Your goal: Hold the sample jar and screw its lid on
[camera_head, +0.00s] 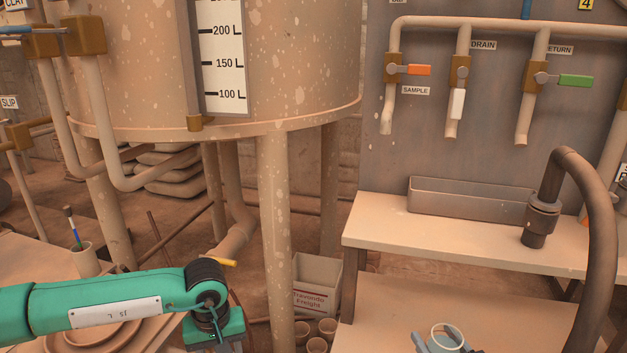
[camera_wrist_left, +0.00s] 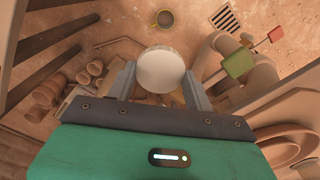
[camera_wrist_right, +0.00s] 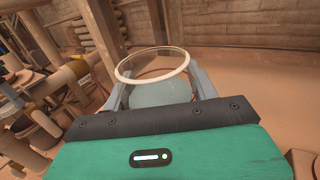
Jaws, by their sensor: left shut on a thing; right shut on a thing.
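My right gripper (camera_wrist_right: 157,95) is shut on the sample jar (camera_wrist_right: 160,92), a clear jar with a round open mouth and something pale grey-green inside. In the head view, the jar's rim (camera_head: 447,335) shows at the bottom edge, right of the middle, with my right gripper's fingers (camera_head: 432,344) at it. My left gripper (camera_wrist_left: 160,88) is shut on the lid (camera_wrist_left: 161,70), a round white disc seen face on. In the head view my left gripper is low at the left, its fingertips and the lid cut off by the bottom edge. Lid and jar are well apart.
A bench (camera_head: 395,223) with a grey metal trough (camera_head: 470,200) stands at the right, below several pipe taps. A large spattered tank (camera_head: 290,60) on legs fills the middle. A white box (camera_head: 316,285) and cups are on the floor. Plates (camera_head: 100,335) lie under my left arm.

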